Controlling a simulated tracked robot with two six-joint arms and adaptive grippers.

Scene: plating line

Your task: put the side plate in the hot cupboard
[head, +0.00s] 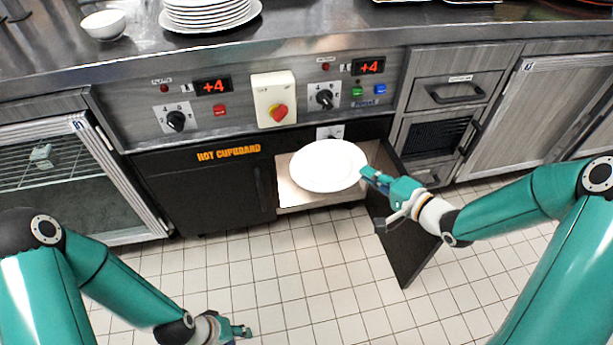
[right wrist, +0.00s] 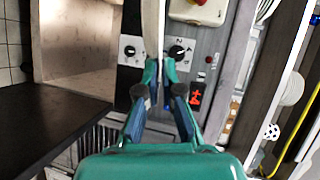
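The white side plate (head: 328,165) is in front of the open right half of the hot cupboard (head: 205,190), overlapping the opening in the head view. My right gripper (head: 372,178) is at the plate's right edge. In the right wrist view the plate (right wrist: 152,28) shows edge-on, as a pale strip between the fingertips (right wrist: 162,78), and the fingers are shut on it. The cupboard's right door (head: 408,250) stands open, and its left door is shut. My left gripper (head: 238,332) is low over the floor, apart from everything; its finger opening is unclear.
The steel counter (head: 330,25) above carries a plate stack (head: 210,12) and a white bowl (head: 104,24). Control knobs and a red-yellow switch (head: 277,108) are on the panel above the opening. The open door juts out below my right gripper. The tiled floor is clear.

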